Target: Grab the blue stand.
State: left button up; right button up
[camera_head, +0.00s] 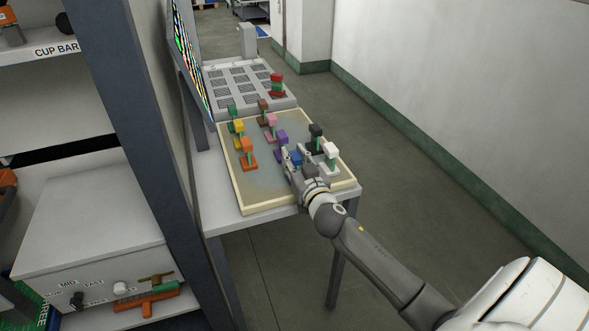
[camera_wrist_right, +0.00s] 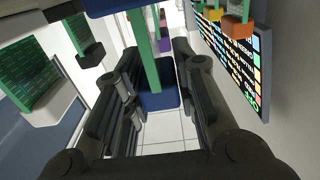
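The blue stand (camera_head: 295,158) is on the beige tray (camera_head: 257,203), among several stands of other colours. In the right wrist view its blue block (camera_wrist_right: 158,98) and green upright (camera_wrist_right: 140,38) show between my fingers, with a second blue part at the top edge. My right gripper (camera_head: 297,152) is at the stand, one finger on each side. In the right wrist view the fingers (camera_wrist_right: 155,95) are apart, and I cannot tell whether either touches the stand. The head view hides the stand's lower part behind the gripper. My left gripper is not in view.
Close by are a purple stand (camera_head: 282,138), a white one (camera_head: 331,151), a black one (camera_head: 316,131) and an orange one (camera_head: 247,146). A grey panel (camera_head: 240,85) with a red stand (camera_head: 277,82) lies behind. A shelf post (camera_head: 130,120) stands left; floor is clear right.

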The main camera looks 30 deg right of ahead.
grip_shut()
